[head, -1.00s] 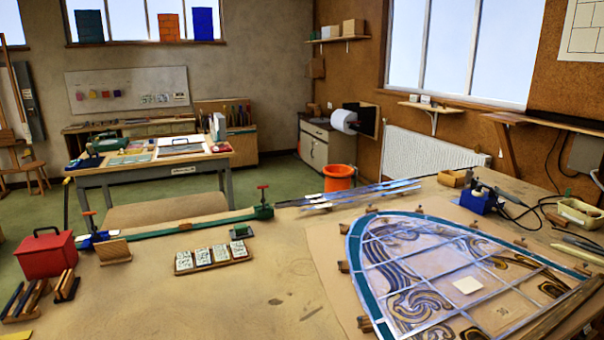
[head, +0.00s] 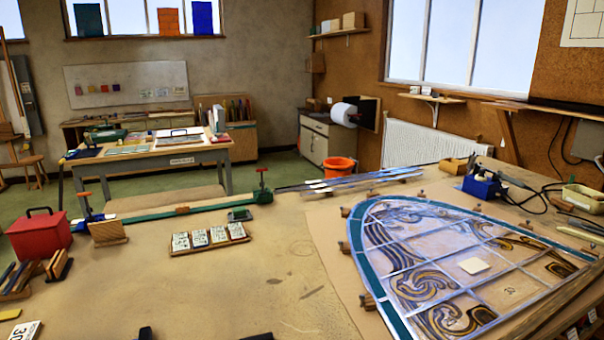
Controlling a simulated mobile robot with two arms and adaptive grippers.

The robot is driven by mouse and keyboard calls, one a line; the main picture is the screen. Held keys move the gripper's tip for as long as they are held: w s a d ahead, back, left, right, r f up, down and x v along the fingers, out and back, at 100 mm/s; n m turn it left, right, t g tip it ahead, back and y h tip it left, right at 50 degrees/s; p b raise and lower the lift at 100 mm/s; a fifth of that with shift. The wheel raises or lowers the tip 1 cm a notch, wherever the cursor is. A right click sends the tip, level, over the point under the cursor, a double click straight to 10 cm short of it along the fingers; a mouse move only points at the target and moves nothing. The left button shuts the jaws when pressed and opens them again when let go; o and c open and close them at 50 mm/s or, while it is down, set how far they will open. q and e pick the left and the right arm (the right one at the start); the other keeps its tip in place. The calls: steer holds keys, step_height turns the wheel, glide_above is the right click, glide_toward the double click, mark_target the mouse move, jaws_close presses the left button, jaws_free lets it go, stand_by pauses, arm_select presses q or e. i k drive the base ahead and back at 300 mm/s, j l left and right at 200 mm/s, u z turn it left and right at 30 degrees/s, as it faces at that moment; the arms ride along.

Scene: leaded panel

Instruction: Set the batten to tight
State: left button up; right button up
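A long wooden strip, which looks like the batten (head: 548,308), lies along the near right edge of the arched leaded panel (head: 372,257). Its near end runs out of the frame at the bottom right. I cannot read from here how tight it sits against the panel. Neither of my grippers shows clearly. Two small dark shapes at the bottom edge are cut off, and I cannot tell what they are.
Several labelled tiles stand in a wooden rack (head: 209,249). A green bar clamp (head: 180,211) lies behind it, with a red box (head: 39,236) at left. A blue soldering unit (head: 482,184) with cables sits behind the panel. The bench middle (head: 270,290) is largely clear.

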mark_target(525, 330)
steer(key=z, duration=1.45)
